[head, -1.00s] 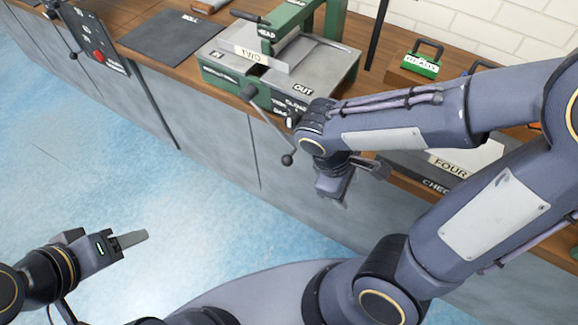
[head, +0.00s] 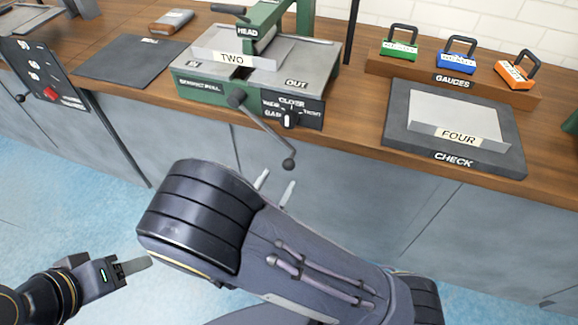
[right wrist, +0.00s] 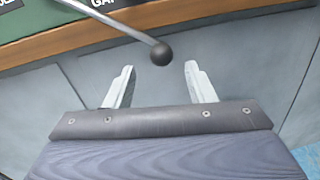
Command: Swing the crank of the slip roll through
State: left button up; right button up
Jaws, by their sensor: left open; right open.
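The slip roll (head: 190,88) is a green machine with a grey top on the wooden bench. Its crank (head: 262,128) is a thin rod running from a dark hub down and right to a round dark knob. In the right wrist view the crank's knob (right wrist: 161,54) lies beyond and between the two fingertips, not gripped. My right gripper (head: 275,187) is open just below the knob, mostly hidden by my own arm; it also shows in the right wrist view (right wrist: 158,84). My left gripper (head: 134,266) is open and empty at lower left, away from the bench.
A plate marked TWO (head: 232,58) lies on the slip roll. A gap selector dial (head: 291,119) sits right of the crank hub. The CHECK pad (head: 395,130) carries a plate marked FOUR (head: 460,134). Several coloured gauges stand behind. Grey cabinet fronts (head: 350,170) lie below the bench edge.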

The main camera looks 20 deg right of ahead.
aim_at(288, 165)
jog(key=x, duration=0.6)
jog(key=shift+w+d, duration=0.25)
jog(key=shift+d, duration=0.05)
grip_shut()
